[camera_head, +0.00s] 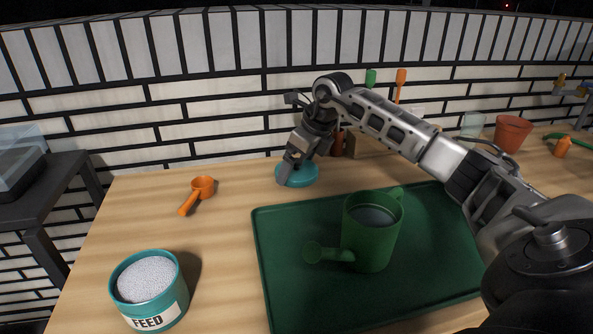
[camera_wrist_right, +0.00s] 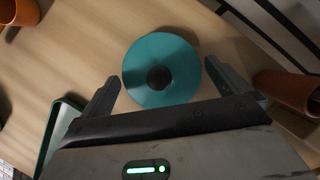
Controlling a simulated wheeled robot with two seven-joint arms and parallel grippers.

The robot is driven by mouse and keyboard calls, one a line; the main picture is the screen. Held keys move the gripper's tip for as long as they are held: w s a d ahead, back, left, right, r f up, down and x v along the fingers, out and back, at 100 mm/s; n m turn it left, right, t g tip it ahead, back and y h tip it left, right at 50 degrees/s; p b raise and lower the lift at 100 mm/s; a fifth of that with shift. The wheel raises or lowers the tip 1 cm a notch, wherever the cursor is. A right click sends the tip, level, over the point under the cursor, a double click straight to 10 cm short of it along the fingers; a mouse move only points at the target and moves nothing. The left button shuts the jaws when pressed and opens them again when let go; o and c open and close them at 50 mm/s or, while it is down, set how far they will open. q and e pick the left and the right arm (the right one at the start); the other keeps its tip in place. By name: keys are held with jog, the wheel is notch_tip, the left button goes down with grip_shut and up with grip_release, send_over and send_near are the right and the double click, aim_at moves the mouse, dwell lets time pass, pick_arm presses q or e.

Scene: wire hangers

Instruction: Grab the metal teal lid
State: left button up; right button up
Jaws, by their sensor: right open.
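The teal lid (camera_head: 303,176) lies on the wooden table behind the green tray in the head view. It is a round disc with a dark knob at its centre in the right wrist view (camera_wrist_right: 178,62). My right gripper (camera_head: 287,170) is over the lid, pointing down, and partly hides it. In the right wrist view its two fingers (camera_wrist_right: 172,85) are spread apart, one on each side of the lid's near part, with nothing held. Whether the fingers touch the lid cannot be told. My left gripper is not in view.
A green watering can (camera_head: 370,238) stands on the dark green tray (camera_head: 285,285). An orange scoop (camera_head: 201,187) lies left of the lid, and a teal feed tin (camera_head: 146,285) stands at front left. A brown pot (camera_wrist_right: 292,92) is close to the right finger.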

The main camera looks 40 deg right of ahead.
jog(key=shift+r, duration=0.1)
jog(key=c, duration=0.6)
